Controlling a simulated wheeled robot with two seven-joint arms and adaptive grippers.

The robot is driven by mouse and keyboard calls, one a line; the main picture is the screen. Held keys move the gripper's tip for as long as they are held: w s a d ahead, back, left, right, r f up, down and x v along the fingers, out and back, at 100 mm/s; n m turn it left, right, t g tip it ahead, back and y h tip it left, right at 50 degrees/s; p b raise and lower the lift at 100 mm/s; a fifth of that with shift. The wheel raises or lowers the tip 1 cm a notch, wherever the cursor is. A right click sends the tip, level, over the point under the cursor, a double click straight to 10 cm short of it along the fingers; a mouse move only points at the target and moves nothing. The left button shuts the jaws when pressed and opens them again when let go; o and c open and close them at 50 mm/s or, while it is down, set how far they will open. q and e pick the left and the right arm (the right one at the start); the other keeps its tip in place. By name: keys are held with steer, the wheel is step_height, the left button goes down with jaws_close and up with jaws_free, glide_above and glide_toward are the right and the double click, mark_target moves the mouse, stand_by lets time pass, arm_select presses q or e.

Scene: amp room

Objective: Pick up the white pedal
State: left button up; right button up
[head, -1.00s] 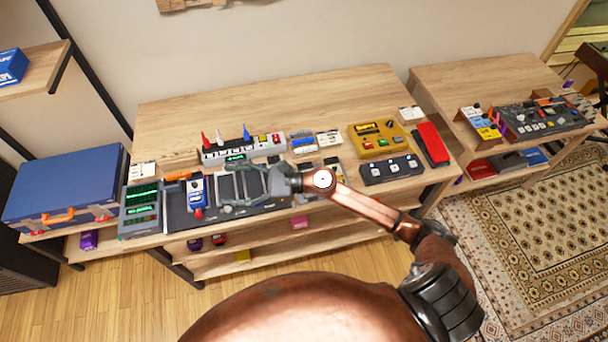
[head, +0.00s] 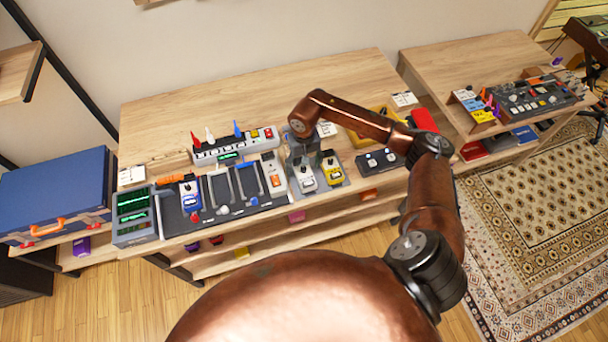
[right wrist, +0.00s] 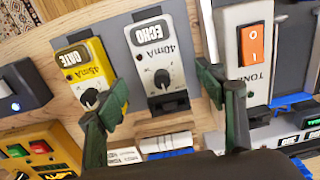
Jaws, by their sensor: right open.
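The white pedal (head: 307,181), marked ECHO, stands on the table beside a yellow pedal (head: 332,172). In the right wrist view the white pedal (right wrist: 167,52) lies upright in the middle, with a knob and a dark lower end. My right gripper (head: 304,160) is above the white pedal's far end. In the right wrist view the gripper's (right wrist: 161,88) green-black fingers are open, one on each side of the pedal, with nothing held. Whether they touch it I cannot tell. My left gripper is not in view.
A white unit with an orange switch (right wrist: 251,48) stands close by the right finger. The yellow GATE pedal (right wrist: 86,75) is close by the left finger. A dark pedal board (head: 178,222) lies left; a grey power strip (head: 236,146) is behind.

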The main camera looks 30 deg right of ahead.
mark_target(304, 169)
steer(key=shift+f, duration=2.2)
steer(key=c, duration=1.6)
